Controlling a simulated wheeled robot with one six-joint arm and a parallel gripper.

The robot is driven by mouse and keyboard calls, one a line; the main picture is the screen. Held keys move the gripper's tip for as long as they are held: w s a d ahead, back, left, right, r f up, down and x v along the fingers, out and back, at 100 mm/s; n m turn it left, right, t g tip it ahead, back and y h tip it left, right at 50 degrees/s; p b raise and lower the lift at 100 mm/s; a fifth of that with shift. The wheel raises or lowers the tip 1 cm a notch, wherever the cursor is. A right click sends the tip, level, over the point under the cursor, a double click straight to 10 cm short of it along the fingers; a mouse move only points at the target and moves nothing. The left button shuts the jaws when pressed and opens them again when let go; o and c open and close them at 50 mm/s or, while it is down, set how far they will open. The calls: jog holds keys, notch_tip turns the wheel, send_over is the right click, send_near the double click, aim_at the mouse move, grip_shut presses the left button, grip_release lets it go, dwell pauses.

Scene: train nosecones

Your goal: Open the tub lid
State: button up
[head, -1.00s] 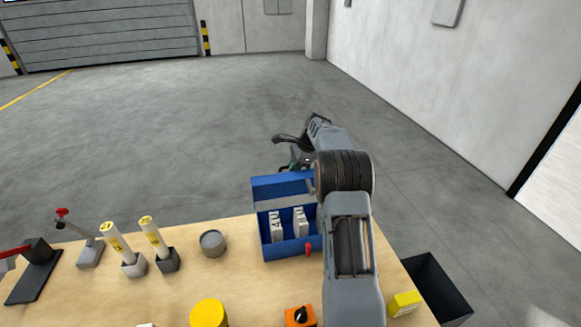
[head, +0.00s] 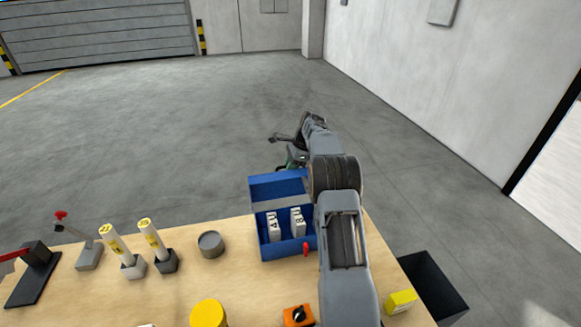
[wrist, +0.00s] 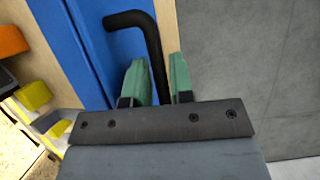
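The blue tub (head: 290,251) stands at the far edge of the bench. Its front part is uncovered, and two white marked blocks (head: 273,226) show inside. A blue panel that looks like the lid (head: 277,187) stands raised at the tub's far side. My gripper (head: 287,148) is beyond that panel, mostly small and dark in the head view. In the wrist view, a bent black handle (wrist: 153,42) runs in front of a blue surface (wrist: 95,40). The green fingers (wrist: 160,82) stand on both sides of the handle, and it fills the gap between them.
A grey round dish (head: 211,244), two white tubes (head: 152,237) in holders and a yellow cylinder (head: 208,314) stand left of the tub. An orange switch box (head: 298,316) and a yellow block (head: 401,302) are nearer. A black bin (head: 436,285) is right of the bench.

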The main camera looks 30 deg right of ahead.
jog(key=v, duration=1.2)
dwell(0.3)
jog(key=shift+a, duration=0.15)
jog(key=c, duration=0.3)
jog(key=shift+a+r, duration=0.15)
jog(key=shift+r, duration=0.15)
grip_shut()
jog(key=t+h+b, duration=0.3)
jog(key=h+b, duration=0.1)
jog(key=h, duration=0.1)
send_over(296, 180)
jog(key=a, duration=0.2)
jog(key=f, duration=0.7)
jog(key=shift+w+f, duration=0.4)
jog(key=shift+w+d+f, duration=0.2)
jog(key=shift+w+f, duration=0.4)
jog(key=shift+w, duration=0.05)
